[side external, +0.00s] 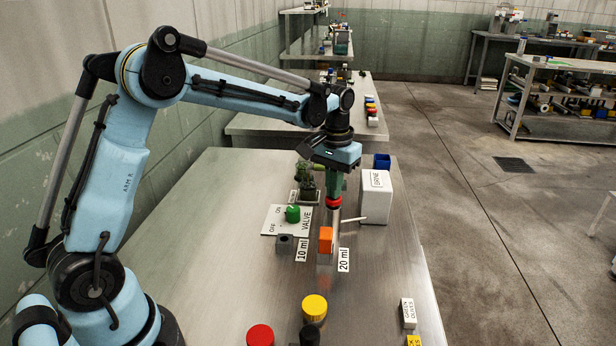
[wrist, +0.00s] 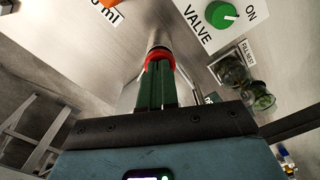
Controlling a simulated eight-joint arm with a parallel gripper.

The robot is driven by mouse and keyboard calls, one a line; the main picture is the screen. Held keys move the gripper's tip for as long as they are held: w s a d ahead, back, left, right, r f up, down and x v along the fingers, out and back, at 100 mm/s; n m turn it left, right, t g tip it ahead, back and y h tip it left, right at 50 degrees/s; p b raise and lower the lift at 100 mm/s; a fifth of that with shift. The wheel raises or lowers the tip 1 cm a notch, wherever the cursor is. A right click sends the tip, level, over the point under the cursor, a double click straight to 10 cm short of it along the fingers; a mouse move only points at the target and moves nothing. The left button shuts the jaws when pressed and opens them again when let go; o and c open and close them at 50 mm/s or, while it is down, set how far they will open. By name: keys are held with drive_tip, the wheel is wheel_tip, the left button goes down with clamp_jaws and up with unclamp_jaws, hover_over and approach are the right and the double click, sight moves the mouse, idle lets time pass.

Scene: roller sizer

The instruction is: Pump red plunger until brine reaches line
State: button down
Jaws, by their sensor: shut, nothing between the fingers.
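My gripper (side external: 334,193) points down with its green fingers shut and empty. Its fingertips are right at the red plunger (side external: 333,202), over its top; I cannot tell whether they press on it. In the wrist view the closed fingers (wrist: 156,72) overlap the red plunger top (wrist: 158,55), which sits on a pale cylinder. A white box labelled BRINE (side external: 375,207) stands just right of the plunger. A thin white spout sticks out at the plunger's lower right. The brine level and the line do not show.
A green knob (side external: 292,214) sits on the VALVE plate (side external: 272,222), marked ON and OFF. An orange-topped block (side external: 326,234) by the 20 ml label and a dark block (side external: 284,243) by the 10 ml label stand in front. Jars with yellow (side external: 314,305) and red (side external: 260,337) lids are nearer.

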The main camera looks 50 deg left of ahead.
drive_tip(key=shift+r, duration=1.75)
drive_tip(key=shift+r, duration=2.55)
drive_tip(key=shift+s, duration=0.1)
drive_tip(key=s+d+f+m+t, duration=0.1)
drive_tip(key=s+d+f+t, duration=0.1)
drive_tip(key=s, duration=0.6)
drive_tip(key=s+d+f+m+t, duration=0.2)
drive_tip(key=s+t, duration=0.3)
drive_tip(key=s, duration=0.4)
drive_tip(key=shift+s+d, duration=0.3)
drive_tip(key=shift+d, duration=0.2)
